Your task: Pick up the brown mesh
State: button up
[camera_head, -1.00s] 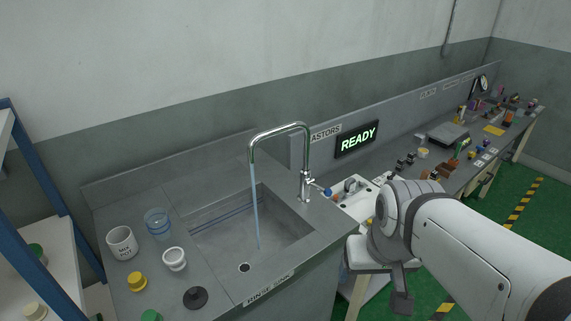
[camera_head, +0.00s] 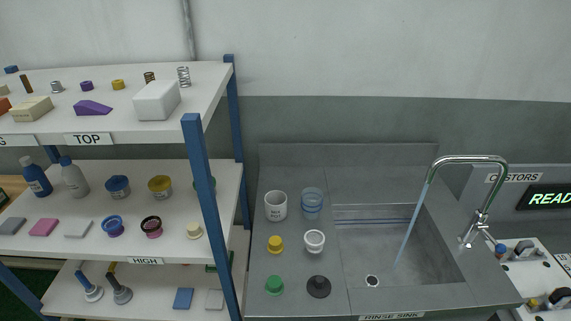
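I cannot make out a brown mesh in the head view. Small round items stand on the middle shelf: a blue-topped jar (camera_head: 117,188), a yellow-topped jar (camera_head: 160,188), a blue ring-shaped piece (camera_head: 113,226) and a dark one with a pink base (camera_head: 152,227). Two small brown coiled or ridged pieces stand on the top shelf, one at the left (camera_head: 26,84) and one near the middle (camera_head: 149,77). They are too small to identify. My gripper is not in view.
The white shelf unit with blue posts (camera_head: 205,190) stands at the left. Water runs from the tap (camera_head: 480,210) into the sink (camera_head: 430,265).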

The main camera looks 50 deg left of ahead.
aim_at(155, 228)
jog(key=z, duration=0.9)
jog(key=k, duration=2.55)
jog(key=u, duration=2.4)
jog(key=i, duration=1)
jog(key=u, duration=0.05)
